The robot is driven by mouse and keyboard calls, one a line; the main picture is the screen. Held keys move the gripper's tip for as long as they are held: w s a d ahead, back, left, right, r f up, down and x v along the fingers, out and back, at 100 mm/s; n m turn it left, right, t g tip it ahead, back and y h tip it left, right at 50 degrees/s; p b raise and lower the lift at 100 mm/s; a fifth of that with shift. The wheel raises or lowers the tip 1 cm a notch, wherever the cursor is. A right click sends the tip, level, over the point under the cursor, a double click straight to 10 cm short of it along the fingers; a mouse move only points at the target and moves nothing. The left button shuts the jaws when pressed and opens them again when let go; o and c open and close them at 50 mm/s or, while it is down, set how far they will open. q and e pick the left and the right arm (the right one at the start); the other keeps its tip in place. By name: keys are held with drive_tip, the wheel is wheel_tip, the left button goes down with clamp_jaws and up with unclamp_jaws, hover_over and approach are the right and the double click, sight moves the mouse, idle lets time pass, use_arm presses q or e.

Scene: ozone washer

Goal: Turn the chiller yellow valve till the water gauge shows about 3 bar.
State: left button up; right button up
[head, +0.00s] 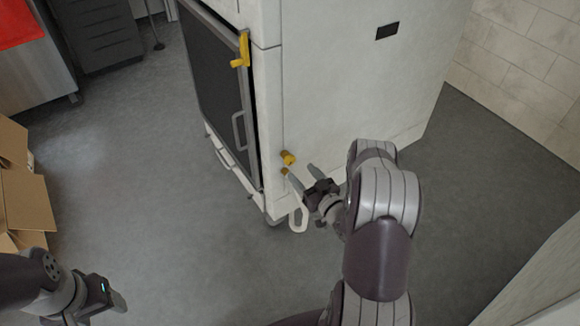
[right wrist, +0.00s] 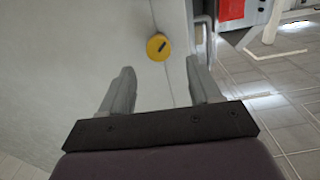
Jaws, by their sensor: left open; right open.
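The white chiller cabinet (head: 345,85) stands in the middle of the head view. A yellow valve knob (head: 288,157) sticks out low on its side near the front edge, with a smaller yellow-brown fitting (head: 284,171) just below. In the right wrist view the round yellow knob (right wrist: 158,47) has a dark slot-like mark and shows beyond the fingertips. My right gripper (head: 301,173) is open beside the knob, one finger on each side in the wrist view (right wrist: 160,68); I see no contact. My left gripper (head: 118,301) is open and empty at lower left. I cannot make out a water gauge reading.
A yellow latch (head: 241,52) and grey handle (head: 238,132) are on the cabinet's dark front door. A small dark panel (head: 387,31) is on its side. Cardboard boxes (head: 22,190) stand at left. Grey floor around the cabinet is clear.

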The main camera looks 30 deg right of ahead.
sight(292, 161)
drive_tip(key=w+b, duration=0.1)
drive_tip(key=w, duration=0.4)
drive_tip(key=shift+w+a+f, duration=0.15)
drive_tip(key=shift+w, duration=0.45)
drive_tip(key=c, duration=1.1)
drive_tip(key=shift+o, duration=0.2)
drive_tip(key=shift+m, duration=2.4)
drive_tip(key=o, duration=1.1)
drive_tip(key=shift+c, duration=0.2)
